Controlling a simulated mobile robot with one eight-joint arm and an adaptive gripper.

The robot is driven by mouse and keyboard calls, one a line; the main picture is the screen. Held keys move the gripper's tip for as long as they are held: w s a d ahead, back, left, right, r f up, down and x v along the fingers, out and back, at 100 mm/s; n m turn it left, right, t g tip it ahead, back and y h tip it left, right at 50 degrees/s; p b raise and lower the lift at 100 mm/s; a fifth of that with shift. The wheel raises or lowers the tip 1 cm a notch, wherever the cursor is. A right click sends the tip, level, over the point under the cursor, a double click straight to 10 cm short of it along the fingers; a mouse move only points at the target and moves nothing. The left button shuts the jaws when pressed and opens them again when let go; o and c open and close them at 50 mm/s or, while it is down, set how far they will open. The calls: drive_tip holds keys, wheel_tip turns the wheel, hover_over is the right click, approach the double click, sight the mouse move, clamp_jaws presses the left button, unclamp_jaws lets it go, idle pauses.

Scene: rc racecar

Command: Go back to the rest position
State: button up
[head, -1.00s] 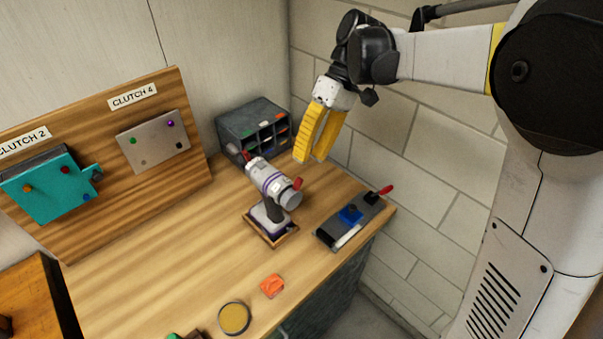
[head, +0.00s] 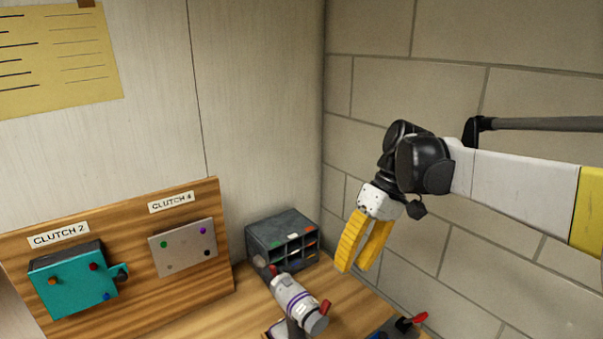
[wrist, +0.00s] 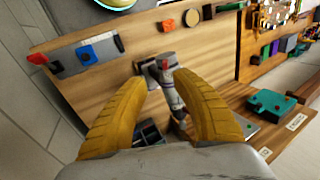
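My gripper (head: 360,258) has two yellow fingers and hangs above the right back part of the workbench, pointing down. In the wrist view its fingers (wrist: 165,95) are spread apart, with nothing held between them. The same tool shows between and beyond the fingers in the wrist view (wrist: 172,95). Its lower part is cut off in the head view.
A grey organizer (head: 283,240) stands at the back corner. A wooden board (head: 135,290) holds a teal clutch block (head: 68,287) and a grey plate (head: 183,247). A block wall (head: 520,225) rises close on the right. A grey tool with a blue block (wrist: 85,54) lies on the bench.

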drive_tip(key=s+d+f+m+t+h+b, duration=0.2)
drive_tip(key=s+d+f+m+t+b, duration=0.1)
drive_tip(key=s+f, duration=0.4)
drive_tip(key=s+d+f+m+t+h+b, duration=0.2)
drive_tip(key=s+d+f+m+t+b, duration=0.1)
drive_tip(key=s+f+t, duration=0.3)
drive_tip(key=shift+s+d+f+b, duration=0.15)
drive_tip(key=shift+s+f+b, duration=0.3)
drive_tip(key=shift+s, duration=0.05)
idle(1.1)
